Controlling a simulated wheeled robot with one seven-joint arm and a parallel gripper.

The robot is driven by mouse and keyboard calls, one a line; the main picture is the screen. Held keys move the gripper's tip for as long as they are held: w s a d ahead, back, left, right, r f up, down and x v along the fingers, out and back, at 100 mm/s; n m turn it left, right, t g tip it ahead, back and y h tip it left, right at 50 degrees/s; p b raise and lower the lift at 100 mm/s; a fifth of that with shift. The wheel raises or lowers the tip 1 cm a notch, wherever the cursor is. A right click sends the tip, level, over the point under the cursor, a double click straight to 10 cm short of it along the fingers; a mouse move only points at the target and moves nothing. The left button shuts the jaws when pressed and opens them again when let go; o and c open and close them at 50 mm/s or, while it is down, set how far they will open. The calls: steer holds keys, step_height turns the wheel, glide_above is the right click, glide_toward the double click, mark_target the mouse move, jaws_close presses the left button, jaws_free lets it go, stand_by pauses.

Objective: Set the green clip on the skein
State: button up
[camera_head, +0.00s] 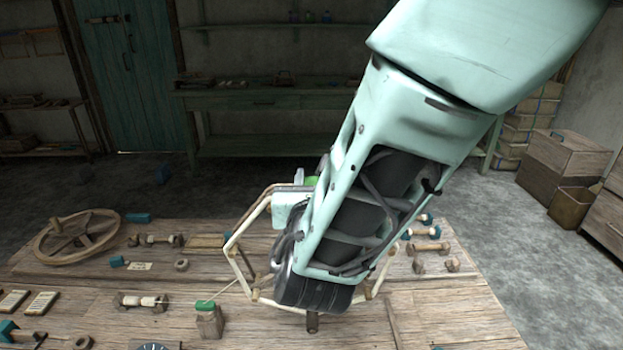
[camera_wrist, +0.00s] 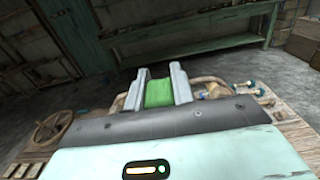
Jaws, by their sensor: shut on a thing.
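My gripper (camera_wrist: 160,78) is shut on the green clip (camera_wrist: 159,94), which sits between its two grey fingers in the wrist view. In the head view only a bit of the green clip (camera_head: 312,181) shows beside my arm. There my gripper (camera_head: 300,180) is at the top of a pale, many-sided wooden winding frame (camera_head: 236,240) on the table. My arm hides much of this frame. I cannot make out the skein clearly, nor whether the clip touches anything.
A small wooden block with a green top (camera_head: 208,318) stands in front of the frame, with a thin thread or stick beside it. A spoked wooden wheel (camera_head: 77,234) lies at the table's left. Several bobbins lie around. A green bench (camera_head: 250,100) stands behind.

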mark_target(312, 177)
steer(key=o, duration=1.3)
steer(key=shift+o, duration=0.2)
steer(key=shift+r, duration=0.1)
steer(key=shift+r+p, duration=2.3)
steer(key=shift+r, duration=1.15)
